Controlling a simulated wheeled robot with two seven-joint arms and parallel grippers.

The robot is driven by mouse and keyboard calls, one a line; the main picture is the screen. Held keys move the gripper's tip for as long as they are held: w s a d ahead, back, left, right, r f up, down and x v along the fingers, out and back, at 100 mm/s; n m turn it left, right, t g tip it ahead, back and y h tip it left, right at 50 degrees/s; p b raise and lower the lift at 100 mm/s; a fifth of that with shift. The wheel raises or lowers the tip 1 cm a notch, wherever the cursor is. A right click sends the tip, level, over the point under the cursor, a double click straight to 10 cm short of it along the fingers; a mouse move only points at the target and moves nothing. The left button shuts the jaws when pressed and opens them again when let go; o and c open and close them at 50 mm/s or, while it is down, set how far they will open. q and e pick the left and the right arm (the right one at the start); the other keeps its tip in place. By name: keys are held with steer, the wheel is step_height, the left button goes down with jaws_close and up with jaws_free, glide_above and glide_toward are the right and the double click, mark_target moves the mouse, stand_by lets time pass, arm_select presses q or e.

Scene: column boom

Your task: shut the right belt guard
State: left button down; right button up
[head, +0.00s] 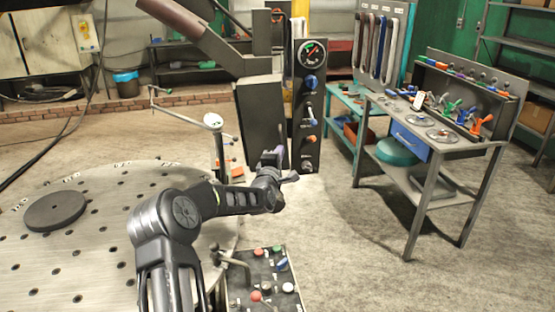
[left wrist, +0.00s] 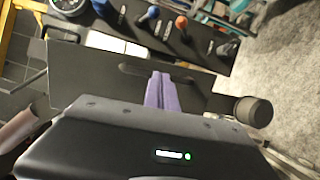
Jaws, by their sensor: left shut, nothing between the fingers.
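A dark upright box-like cover (head: 260,120), which looks like the belt guard, stands on the machine column left of the gauge panel. I cannot tell how far open it is. My left gripper (head: 283,160) is at its lower right edge, with purple fingers. In the left wrist view, the shut, empty fingers (left wrist: 162,92) point at a flat dark panel (left wrist: 95,72) with a long dark slot or handle (left wrist: 160,72). I cannot tell whether the fingertips touch it. My right gripper is out of view.
The gauge panel (head: 306,110) with knobs stands just right of the cover. A round perforated plate (head: 100,260) fills the lower left, and a button box (head: 265,280) stands below my arm. A workbench (head: 420,125) is at right, with open floor before it.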

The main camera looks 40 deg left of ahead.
mark_target(285, 141)
arm_select(q)
steer(key=shift+w+f+n+g+y+b, duration=0.1)
steer(key=shift+w+n+g+y+b, duration=0.45)
steer(key=shift+w+y, duration=0.3)
steer(key=shift+w+a+f+n+b, duration=0.1)
steer(key=shift+w+f+n+b, duration=0.15)
steer(key=shift+w+b, duration=0.4)
steer(key=shift+w+a+r+g+y+b, duration=0.15)
steer(key=shift+a+g+y+b, duration=0.1)
steer(key=shift+b, duration=0.3)
steer(key=shift+w+r, duration=0.1)
steer(key=shift+r, duration=0.35)
